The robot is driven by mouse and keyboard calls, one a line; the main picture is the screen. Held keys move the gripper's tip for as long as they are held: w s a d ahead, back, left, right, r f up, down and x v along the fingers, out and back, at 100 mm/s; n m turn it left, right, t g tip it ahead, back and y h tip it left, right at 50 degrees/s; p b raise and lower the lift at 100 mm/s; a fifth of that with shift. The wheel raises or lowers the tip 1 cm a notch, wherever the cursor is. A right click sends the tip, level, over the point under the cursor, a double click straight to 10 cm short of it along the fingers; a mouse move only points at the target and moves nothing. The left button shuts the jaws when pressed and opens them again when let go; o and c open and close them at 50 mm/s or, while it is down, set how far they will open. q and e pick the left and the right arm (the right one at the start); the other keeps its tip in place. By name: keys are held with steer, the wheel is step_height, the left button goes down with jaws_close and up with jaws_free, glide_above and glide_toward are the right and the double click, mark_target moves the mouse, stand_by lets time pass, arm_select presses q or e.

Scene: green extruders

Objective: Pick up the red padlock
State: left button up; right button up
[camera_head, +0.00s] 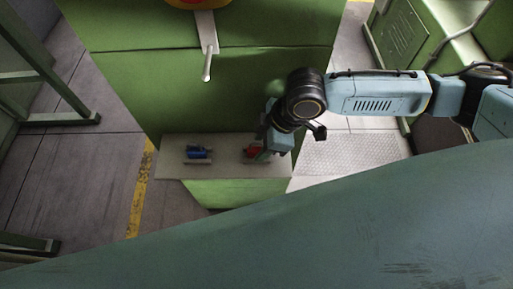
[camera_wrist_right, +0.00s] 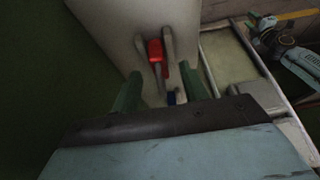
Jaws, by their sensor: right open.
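The red padlock (camera_head: 251,151) is on the right part of a pale shelf, partly hidden by my right gripper (camera_head: 266,153). In the right wrist view the red padlock (camera_wrist_right: 155,51) lies a little beyond the tips of my right gripper (camera_wrist_right: 157,80), roughly in line with the gap between them. The two fingers are apart, and nothing is clearly held between them. I cannot tell whether a finger touches the padlock. My left gripper is not in view.
A blue object (camera_head: 198,152) sits on the left part of the pale shelf (camera_head: 226,168). The shelf is fixed to a green machine (camera_head: 140,85) with a pale lever (camera_head: 206,48) above. Open floor (camera_head: 80,170) lies to the left.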

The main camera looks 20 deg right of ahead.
steer(key=shift+x, duration=0.95)
steer(key=shift+c, duration=0.3)
steer(key=shift+r, duration=0.1)
jaws_close()
step_height(320, 180, up, 10)
steer(key=shift+b, duration=0.4)
